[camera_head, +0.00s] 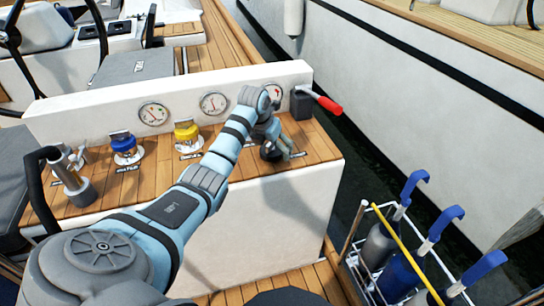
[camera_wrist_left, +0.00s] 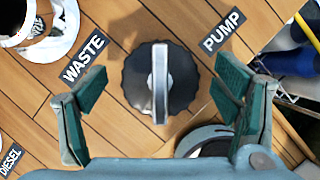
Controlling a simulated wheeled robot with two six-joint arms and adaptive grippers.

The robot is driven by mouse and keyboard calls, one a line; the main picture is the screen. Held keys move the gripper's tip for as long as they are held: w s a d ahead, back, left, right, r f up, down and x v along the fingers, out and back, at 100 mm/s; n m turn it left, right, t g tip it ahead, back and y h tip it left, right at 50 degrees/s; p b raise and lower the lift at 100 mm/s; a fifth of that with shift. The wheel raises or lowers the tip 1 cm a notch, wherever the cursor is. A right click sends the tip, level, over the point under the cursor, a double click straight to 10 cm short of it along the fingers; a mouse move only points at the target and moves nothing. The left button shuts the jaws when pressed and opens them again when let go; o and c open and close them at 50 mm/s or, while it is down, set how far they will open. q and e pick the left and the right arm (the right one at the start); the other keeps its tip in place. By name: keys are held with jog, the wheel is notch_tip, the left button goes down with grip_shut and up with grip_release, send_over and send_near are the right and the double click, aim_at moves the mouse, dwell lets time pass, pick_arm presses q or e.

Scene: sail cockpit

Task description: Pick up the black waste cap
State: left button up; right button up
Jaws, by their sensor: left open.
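The black waste cap (camera_wrist_left: 147,82) is round with a ribbed edge and a silver bar across its top. In the left wrist view it sits over the planks between the "WASTE" and "PUMP" labels. In the head view its dark side (camera_head: 270,154) shows under my left gripper (camera_head: 282,147). The left gripper also shows in the left wrist view (camera_wrist_left: 160,88), open, with one teal finger on each side of the cap and a visible gap to both. A pale ring with a dark middle (camera_wrist_left: 190,143) is partly hidden by the gripper's base. My right gripper is out of view.
A blue cap (camera_head: 124,143) and a yellow cap (camera_head: 186,131) stand along the wooden ledge. Behind is a white panel with gauges (camera_head: 153,114). A red-handled lever (camera_head: 328,104) is right of my gripper. A rack with blue-handled items (camera_head: 400,275) stands lower right.

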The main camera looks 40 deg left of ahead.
pick_arm(q)
jog(key=c, duration=1.5)
notch_tip(320, 180, up, 23)
jog(key=p, duration=1)
